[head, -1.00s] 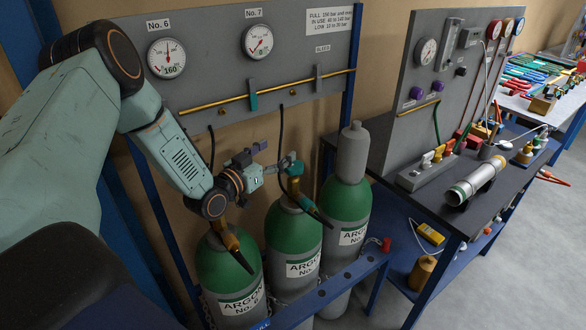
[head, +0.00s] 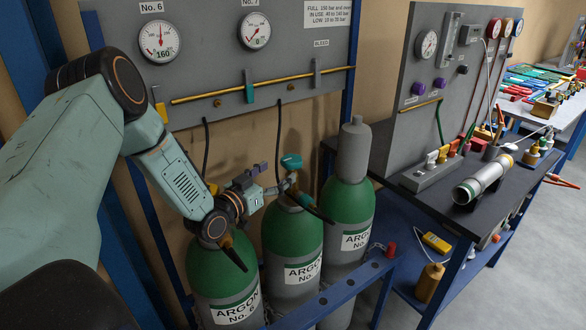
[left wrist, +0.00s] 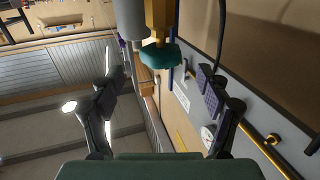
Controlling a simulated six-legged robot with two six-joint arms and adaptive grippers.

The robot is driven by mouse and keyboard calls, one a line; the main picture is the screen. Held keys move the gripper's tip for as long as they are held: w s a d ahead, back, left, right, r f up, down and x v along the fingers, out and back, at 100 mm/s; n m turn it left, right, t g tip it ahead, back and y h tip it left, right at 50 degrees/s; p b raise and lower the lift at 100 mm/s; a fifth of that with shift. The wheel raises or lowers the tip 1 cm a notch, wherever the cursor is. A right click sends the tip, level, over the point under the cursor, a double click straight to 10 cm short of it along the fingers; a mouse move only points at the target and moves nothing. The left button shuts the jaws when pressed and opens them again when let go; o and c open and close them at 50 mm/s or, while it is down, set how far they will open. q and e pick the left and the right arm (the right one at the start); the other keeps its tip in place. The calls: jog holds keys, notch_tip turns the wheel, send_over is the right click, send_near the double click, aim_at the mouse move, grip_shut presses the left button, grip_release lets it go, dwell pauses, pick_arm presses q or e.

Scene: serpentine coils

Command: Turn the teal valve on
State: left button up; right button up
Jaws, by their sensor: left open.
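A teal handwheel valve (head: 291,161) sits at the top of the middle green argon cylinder (head: 292,240). In the left wrist view the teal wheel (left wrist: 160,56) is on a brass stem, near the middle between my fingers and apparently beyond their tips. My left gripper (head: 274,177) is open, just left of and slightly below the wheel, with its fingers spread. It also shows in the left wrist view (left wrist: 160,85), with nothing between the pads. I cannot tell whether a finger touches the wheel. My right gripper is out of view.
A panel (head: 215,60) behind has gauges and a brass pipe (head: 200,97) with a second teal part, a small lever (head: 249,93). Other cylinders stand on both sides, the left one labelled (head: 235,308). A dark bench (head: 400,190) with tools is at right.

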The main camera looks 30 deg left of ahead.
aim_at(293, 158)
pick_arm(q)
jog(key=shift+w+f+b, duration=0.15)
jog(key=shift+w+b, duration=0.35)
jog(key=shift+w, duration=0.25)
jog(key=w+b, duration=0.2)
jog(key=w, duration=0.1)
jog(key=w+b, duration=0.1)
jog(key=shift+w+d+b, duration=0.25)
jog(key=shift+w+b, duration=0.05)
jog(key=shift+w, duration=0.45)
jog(key=shift+w+b, duration=0.25)
jog(key=shift+b, duration=0.1)
jog(key=shift+r, duration=0.2)
jog(key=shift+c, duration=0.4)
jog(key=shift+w, duration=0.1)
jog(key=shift+c, duration=1.4)
jog(key=c, duration=0.8)
